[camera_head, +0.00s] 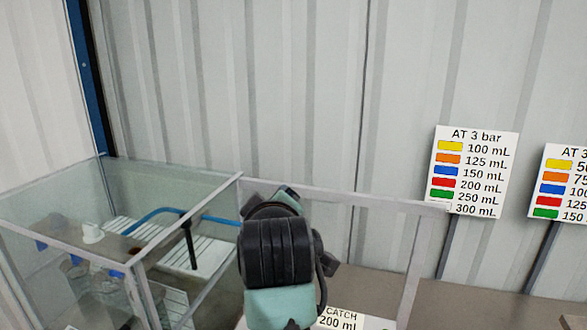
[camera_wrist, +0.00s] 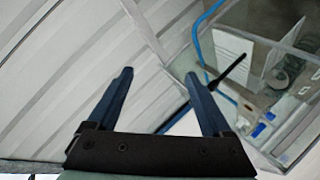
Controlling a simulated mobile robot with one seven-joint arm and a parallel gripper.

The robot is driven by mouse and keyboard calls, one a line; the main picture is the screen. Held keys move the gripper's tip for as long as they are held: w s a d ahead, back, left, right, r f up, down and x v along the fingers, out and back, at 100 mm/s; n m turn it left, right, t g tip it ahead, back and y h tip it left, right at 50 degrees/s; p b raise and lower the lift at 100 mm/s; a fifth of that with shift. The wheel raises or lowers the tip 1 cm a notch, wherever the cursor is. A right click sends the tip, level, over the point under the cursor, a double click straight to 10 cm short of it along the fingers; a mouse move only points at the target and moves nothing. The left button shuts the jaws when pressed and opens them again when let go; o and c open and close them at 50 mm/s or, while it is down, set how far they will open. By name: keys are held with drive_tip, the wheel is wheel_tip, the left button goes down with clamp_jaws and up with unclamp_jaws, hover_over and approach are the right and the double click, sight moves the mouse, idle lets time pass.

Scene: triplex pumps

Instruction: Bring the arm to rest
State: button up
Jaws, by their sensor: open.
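My gripper shows in the wrist view (camera_wrist: 160,95), its two blue fingers spread wide apart with nothing between them. Behind the fingers is the pale ribbed wall (camera_wrist: 60,60), and the glass-walled case lies to the right. In the head view my arm (camera_head: 278,250) rises at the lower middle, in front of the case's right part. The gripper's fingers are hidden in the head view.
A glass case (camera_head: 240,178) with metal-framed edges stands at lower left, holding a blue hose (camera_head: 165,211) and small parts. Two colour-coded volume signs (camera_head: 473,170) (camera_head: 565,185) stand at right on posts. A "CATCH 200 mL" label (camera_head: 340,319) is beside my arm.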

drive_tip(key=s+d+r+m+t, duration=0.1)
drive_tip(key=s+r+m+t, duration=0.4)
drive_tip(key=r, duration=0.8)
drive_tip(key=s+d+r+m+t+h, duration=0.1)
drive_tip(key=s+d+r+m+t, duration=0.2)
drive_tip(key=s+r, duration=1.1)
drive_tip(key=s+m+t, duration=0.2)
drive_tip(key=s+t, duration=0.2)
drive_tip(key=t, duration=0.1)
drive_tip(key=shift+s+r+m+t+h, duration=0.2)
drive_tip(key=shift+r+m+t+h, duration=0.1)
drive_tip(key=shift+t, duration=0.1)
